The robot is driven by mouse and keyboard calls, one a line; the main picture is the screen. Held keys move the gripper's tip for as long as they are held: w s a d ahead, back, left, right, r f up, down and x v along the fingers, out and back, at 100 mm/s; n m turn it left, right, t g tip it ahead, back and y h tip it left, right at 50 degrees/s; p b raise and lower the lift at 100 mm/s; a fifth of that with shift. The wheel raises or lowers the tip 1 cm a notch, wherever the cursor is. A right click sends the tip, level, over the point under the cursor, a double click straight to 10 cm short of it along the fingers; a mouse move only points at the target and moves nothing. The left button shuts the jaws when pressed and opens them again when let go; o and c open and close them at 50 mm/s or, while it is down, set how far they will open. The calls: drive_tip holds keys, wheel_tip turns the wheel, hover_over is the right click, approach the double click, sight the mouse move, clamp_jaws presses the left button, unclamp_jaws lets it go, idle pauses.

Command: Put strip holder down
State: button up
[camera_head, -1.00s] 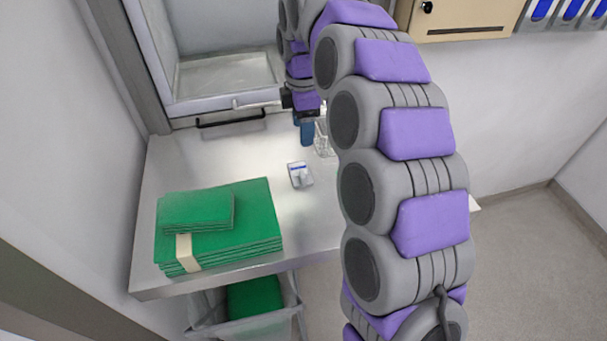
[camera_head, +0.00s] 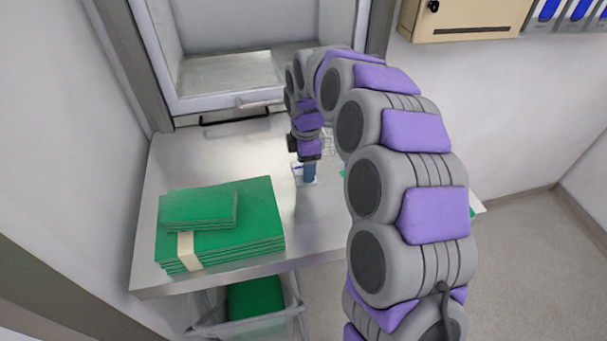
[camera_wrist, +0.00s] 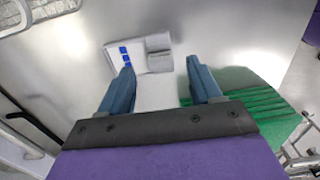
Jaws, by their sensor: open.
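A small white holder with blue squares and a grey block, which looks like the strip holder (camera_wrist: 120,55), lies on the metal table (camera_head: 225,158). It shows in the head view (camera_head: 297,168), partly hidden by my gripper (camera_head: 309,180). In the wrist view my gripper (camera_wrist: 160,68) is open, with its two blue fingers apart above and on either side of the holder's near part. I cannot tell whether the fingers touch it.
Green folded stacks (camera_head: 260,225) lie at the table's front left. A wire rack (camera_head: 327,143) stands just behind my gripper. The open washer chamber (camera_head: 245,75) with a black handle (camera_head: 235,117) is at the back. A bin (camera_head: 295,300) hangs below the front edge.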

wheel_tip(320, 180, down, 2)
drive_tip(key=shift+f, duration=0.15)
drive_tip(key=shift+c, duration=0.3)
clamp_jaws()
idle(0.4)
drive_tip(key=shift+r, duration=1.9)
drive_tip(key=shift+s+f, duration=0.1)
drive_tip(key=shift+s, duration=0.25)
drive_tip(key=s+d+r, duration=0.1)
drive_tip(key=s+d, duration=0.3)
drive_tip(key=s, duration=1)
drive_tip(key=shift+s+d+r, duration=0.2)
drive_tip(key=shift+s, duration=0.05)
